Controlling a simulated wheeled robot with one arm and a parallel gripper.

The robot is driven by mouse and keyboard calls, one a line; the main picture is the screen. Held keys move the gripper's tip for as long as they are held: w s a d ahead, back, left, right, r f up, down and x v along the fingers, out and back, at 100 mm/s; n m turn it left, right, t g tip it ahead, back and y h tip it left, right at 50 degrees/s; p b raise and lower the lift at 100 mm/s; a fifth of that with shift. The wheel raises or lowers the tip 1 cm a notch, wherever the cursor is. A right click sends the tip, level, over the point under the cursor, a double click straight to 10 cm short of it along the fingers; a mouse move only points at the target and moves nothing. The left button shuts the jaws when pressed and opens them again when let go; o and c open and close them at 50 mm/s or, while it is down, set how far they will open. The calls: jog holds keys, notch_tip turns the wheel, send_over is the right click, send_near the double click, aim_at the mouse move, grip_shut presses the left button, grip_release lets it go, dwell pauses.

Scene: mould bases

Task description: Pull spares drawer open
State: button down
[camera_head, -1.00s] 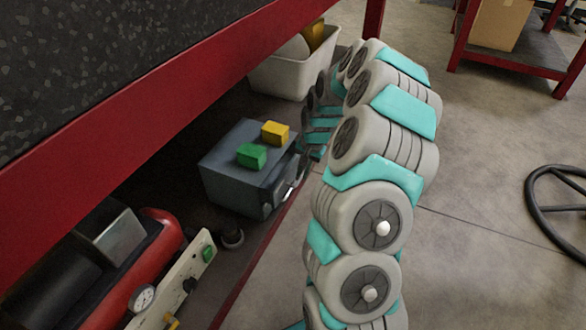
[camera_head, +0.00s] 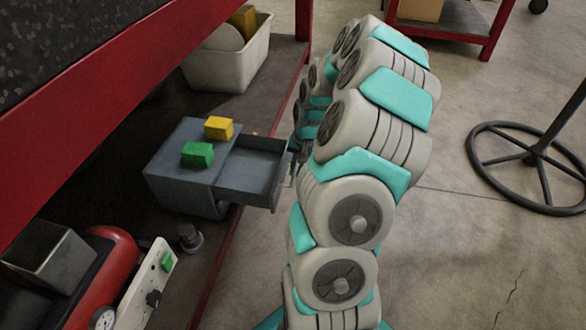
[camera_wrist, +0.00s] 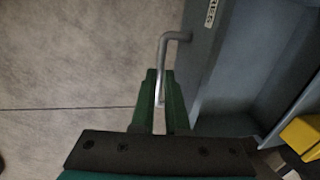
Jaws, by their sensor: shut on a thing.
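The spares drawer (camera_head: 248,170) is slid out of a small grey cabinet (camera_head: 165,180) on the lower shelf. Its hollow inside shows and looks empty. In the wrist view, the drawer front (camera_wrist: 203,50) has a white label (camera_wrist: 211,13), partly cut off, and a bent grey bar handle (camera_wrist: 165,50). My gripper (camera_wrist: 160,100) has its green fingers shut on that handle. In the head view my arm hides most of the gripper and the handle.
A green block (camera_head: 197,154) and a yellow block (camera_head: 218,128) sit on the cabinet top. A white bin (camera_head: 228,70) stands behind. A red tank (camera_head: 105,265) lies in front. The red bench edge (camera_head: 90,85) hangs above. Open floor is at right.

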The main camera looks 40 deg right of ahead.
jog(key=c, duration=0.9)
grip_release()
jog(key=r, duration=0.5)
jog(key=s+d+r, duration=0.1)
jog(key=r, duration=0.1)
jog(key=shift+r, duration=0.35)
